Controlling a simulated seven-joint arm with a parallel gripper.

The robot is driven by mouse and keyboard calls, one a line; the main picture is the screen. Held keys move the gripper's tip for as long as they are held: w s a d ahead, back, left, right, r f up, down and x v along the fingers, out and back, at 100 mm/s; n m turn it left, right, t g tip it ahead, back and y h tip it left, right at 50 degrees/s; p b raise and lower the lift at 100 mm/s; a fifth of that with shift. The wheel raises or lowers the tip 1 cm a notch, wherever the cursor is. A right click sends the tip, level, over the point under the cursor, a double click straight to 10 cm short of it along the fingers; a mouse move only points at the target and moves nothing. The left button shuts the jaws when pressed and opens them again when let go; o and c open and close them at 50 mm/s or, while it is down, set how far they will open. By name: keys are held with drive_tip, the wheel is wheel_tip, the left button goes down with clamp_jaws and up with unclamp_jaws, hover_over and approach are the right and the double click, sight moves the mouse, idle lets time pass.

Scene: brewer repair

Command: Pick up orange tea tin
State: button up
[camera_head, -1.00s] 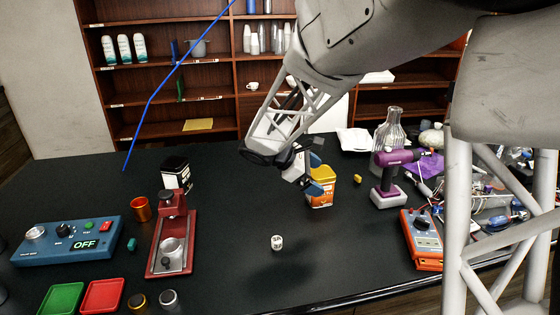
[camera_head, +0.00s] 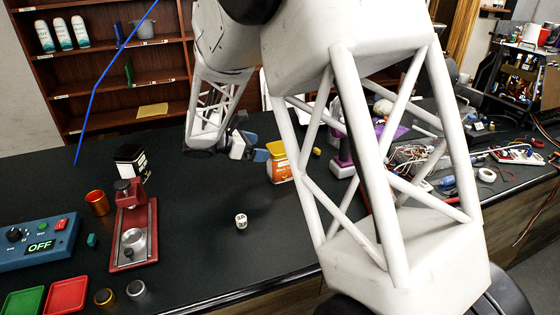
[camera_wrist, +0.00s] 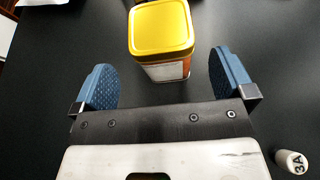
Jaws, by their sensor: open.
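The orange tea tin (camera_head: 281,170), with a yellow lid, stands upright on the black table in the head view. In the wrist view the tin (camera_wrist: 163,35) shows its yellow lid from above, with a little of its orange and white side. My gripper (camera_head: 252,146) is open and empty at the tin's left side. In the wrist view its two blue finger pads (camera_wrist: 165,80) are spread wide, and the tin lies ahead of the gap between them. I see no contact between pads and tin.
A small white cylinder marked 3A (camera_wrist: 292,161) stands on the table (camera_head: 205,225); it also shows in the head view (camera_head: 241,221). A purple drill (camera_head: 343,155) is right of the tin, partly behind my arm. A red brewer stand (camera_head: 134,226) and black tin (camera_head: 131,160) are left.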

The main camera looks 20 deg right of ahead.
sight(271, 149)
drive_tip(key=shift+x, duration=1.25)
drive_tip(key=shift+x, duration=2.65)
drive_tip(key=shift+c, duration=0.5)
drive_tip(key=c, duration=0.7)
